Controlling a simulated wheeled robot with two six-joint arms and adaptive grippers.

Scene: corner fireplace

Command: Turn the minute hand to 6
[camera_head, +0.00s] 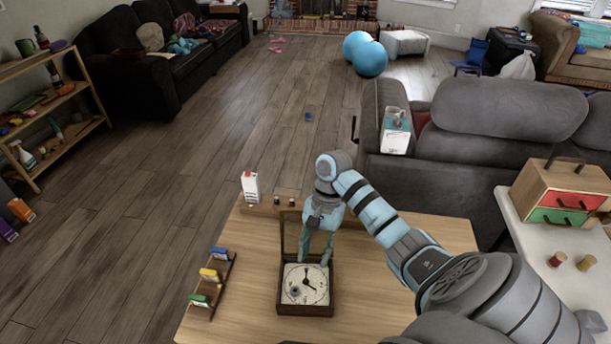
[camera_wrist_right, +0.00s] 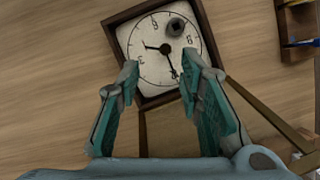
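A square dark wooden clock box (camera_head: 305,309) with a raised frame at its back sits on the wooden table. Its white clock face (camera_head: 294,295) has black marks and dark hands. The face (camera_wrist_right: 137,40) shows again in the right wrist view, with a short hand (camera_wrist_right: 152,46) to the left and a longer hand (camera_wrist_right: 171,67) running down towards me. A dark round knob (camera_wrist_right: 174,27) is on the face. My right gripper (camera_head: 315,258) is open above the box's back part. My left gripper is not in view.
A small rack (camera_head: 211,285) with colored blocks is left of the clock. A white carton (camera_head: 250,187) stands at the table's back edge. A side table with a drawer box (camera_head: 560,197) is at right, beside a grey sofa (camera_head: 460,183).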

